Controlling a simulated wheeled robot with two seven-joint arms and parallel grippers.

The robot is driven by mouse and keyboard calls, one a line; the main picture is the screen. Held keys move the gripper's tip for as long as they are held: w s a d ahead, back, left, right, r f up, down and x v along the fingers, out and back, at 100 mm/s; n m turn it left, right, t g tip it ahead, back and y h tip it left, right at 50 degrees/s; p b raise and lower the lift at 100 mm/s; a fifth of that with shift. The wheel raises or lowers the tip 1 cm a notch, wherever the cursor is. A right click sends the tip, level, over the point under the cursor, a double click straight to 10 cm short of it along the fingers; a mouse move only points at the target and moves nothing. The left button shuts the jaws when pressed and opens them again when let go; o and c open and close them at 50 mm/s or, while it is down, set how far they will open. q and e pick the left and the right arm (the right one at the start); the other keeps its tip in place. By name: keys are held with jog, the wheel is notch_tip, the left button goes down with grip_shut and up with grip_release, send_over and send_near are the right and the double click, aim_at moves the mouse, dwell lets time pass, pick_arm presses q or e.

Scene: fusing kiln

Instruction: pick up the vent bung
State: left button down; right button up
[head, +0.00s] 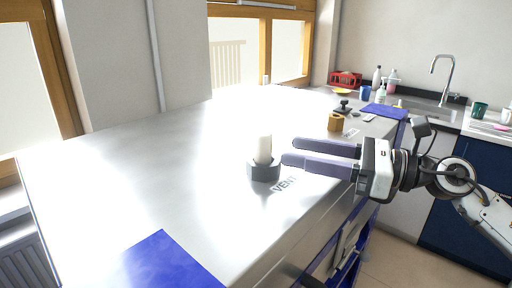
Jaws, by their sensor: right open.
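The vent bung (263,149) looks like a pale, upright cylinder. It stands in a dark, faceted holder (263,171) on the shiny metal top, beside printed letters that read "VENT". My right gripper (291,151) comes in from the right with its two grey fingers pointing left at the bung. The fingers are apart with nothing between them, and their tips are a little right of the bung. Whether a fingertip touches the holder cannot be told. My left gripper is not in view.
A brown ring-shaped piece (335,121) and a small black-handled object (343,106) stand farther back on the metal top (130,180). Blue cloths lie at the front (168,262) and back right (384,111). The top left of the bung is clear.

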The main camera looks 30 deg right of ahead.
aim_at(263, 148)
jog(key=shift+w+a+r, duration=0.2)
jog(key=shift+w+a, duration=0.4)
jog(key=shift+a, duration=0.15)
jog(key=shift+w+a+f, duration=0.1)
jog(key=shift+w+a, duration=0.15)
jog(key=shift+w, duration=0.15)
jog(key=shift+w+a+p, duration=0.3)
jog(key=shift+w+p, duration=0.05)
jog(key=p+x, duration=0.1)
jog(key=x, duration=0.2)
jog(key=shift+a+f, duration=0.1)
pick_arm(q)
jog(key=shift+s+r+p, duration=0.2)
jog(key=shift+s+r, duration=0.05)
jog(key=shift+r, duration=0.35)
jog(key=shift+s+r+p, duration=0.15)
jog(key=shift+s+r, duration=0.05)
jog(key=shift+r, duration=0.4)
pick_arm(e)
jog(key=shift+w+a+f, duration=0.2)
jog(key=shift+w+a, duration=0.15)
jog(key=shift+w, duration=0.15)
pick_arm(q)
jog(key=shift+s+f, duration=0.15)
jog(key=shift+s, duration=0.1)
pick_arm(e)
jog(key=c, duration=1.2)
